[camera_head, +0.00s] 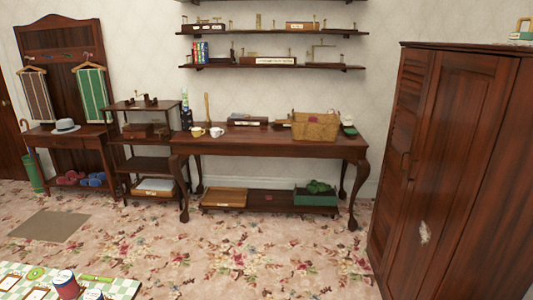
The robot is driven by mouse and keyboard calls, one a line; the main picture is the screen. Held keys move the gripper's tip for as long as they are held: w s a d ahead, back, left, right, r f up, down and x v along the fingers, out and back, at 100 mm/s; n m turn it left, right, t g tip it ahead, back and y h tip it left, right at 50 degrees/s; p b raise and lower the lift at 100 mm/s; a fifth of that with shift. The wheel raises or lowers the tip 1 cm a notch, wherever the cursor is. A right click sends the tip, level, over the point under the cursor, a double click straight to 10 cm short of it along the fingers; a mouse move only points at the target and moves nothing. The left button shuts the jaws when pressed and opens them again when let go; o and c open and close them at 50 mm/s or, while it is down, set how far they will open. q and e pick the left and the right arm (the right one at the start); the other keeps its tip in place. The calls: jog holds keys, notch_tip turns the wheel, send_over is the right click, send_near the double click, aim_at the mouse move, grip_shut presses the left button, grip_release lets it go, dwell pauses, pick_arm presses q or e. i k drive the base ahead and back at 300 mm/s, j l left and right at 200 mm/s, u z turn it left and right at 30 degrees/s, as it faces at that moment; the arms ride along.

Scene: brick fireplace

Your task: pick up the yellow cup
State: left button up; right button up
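A small yellow cup (198,131) stands on the left part of the long dark wooden table (270,146) against the wall. A white cup (216,132) stands close beside it on the right. Both look upright and are small in the view. Neither of my grippers is in the head view, so nothing shows near the cups.
A wicker basket (316,127) and several flat boxes are on the table. A shelf stand (145,165) adjoins its left end. A tall wardrobe (440,150) fills the right. A checkered surface (120,289) with cans is at front left. The flowered carpet (250,250) is clear.

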aim_at(195, 132)
jog(key=i, duration=1.9)
jog(key=i+j+u, duration=0.1)
jog(key=i+u, duration=0.65)
jog(key=i+l+u, duration=0.15)
jog(key=i+u, duration=0.25)
jog(key=i+l+u, duration=0.4)
jog(key=i+j+u, duration=0.25)
jog(key=i+u, duration=0.15)
jog(key=i+j+u, duration=0.1)
jog(key=i+u, duration=0.35)
jog(key=i, duration=0.15)
jog(key=i+u, duration=0.4)
jog(key=i+z, duration=0.3)
jog(key=i, duration=0.15)
jog(key=i+j+z, duration=0.15)
jog(key=i+z, duration=0.15)
jog(key=i, duration=0.2)
jog(key=i+j+z, duration=0.3)
jog(key=i, duration=0.15)
